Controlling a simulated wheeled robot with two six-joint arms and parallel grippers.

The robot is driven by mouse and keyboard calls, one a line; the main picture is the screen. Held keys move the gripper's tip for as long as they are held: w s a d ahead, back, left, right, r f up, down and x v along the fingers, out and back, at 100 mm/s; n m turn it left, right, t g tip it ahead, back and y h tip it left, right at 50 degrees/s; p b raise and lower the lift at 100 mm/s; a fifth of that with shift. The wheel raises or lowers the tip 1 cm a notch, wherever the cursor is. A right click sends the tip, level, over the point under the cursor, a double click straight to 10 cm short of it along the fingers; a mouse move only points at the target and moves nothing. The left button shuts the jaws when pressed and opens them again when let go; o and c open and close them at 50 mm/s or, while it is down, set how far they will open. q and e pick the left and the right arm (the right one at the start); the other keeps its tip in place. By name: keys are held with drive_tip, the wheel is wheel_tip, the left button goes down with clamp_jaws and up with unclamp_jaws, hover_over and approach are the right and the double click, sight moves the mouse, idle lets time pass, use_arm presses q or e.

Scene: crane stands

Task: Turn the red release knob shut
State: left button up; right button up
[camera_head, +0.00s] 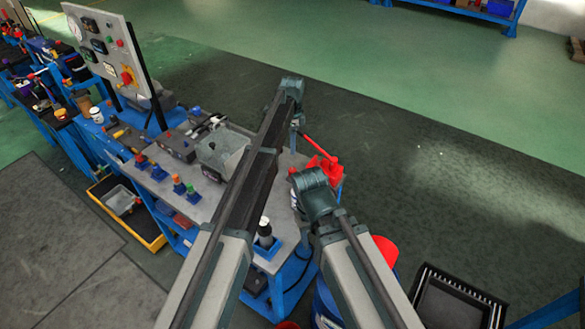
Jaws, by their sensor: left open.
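A red device with a long red lever (318,145) stands at the right end of the grey-topped blue workbench (205,180). Its red body (328,171) is partly hidden by my arms. I cannot make out for sure which small red part is the release knob. My left gripper (296,140) points down from the end of my left arm, just left of the red lever. It is open and small in view; I see nothing held in it. My right arm ends in a teal joint in front of the red device, and my right gripper is not visible.
An upright control panel (106,48) with gauges and a red-yellow switch stands at the bench's back left. A black crate (455,300) stands at lower right.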

sight(292, 169)
use_arm(q)
wheel_tip(292, 169, down, 14)
drive_tip(key=b, duration=1.3)
drive_tip(key=shift+r+b, duration=0.1)
drive_tip(key=shift+b, duration=0.25)
clamp_jaws()
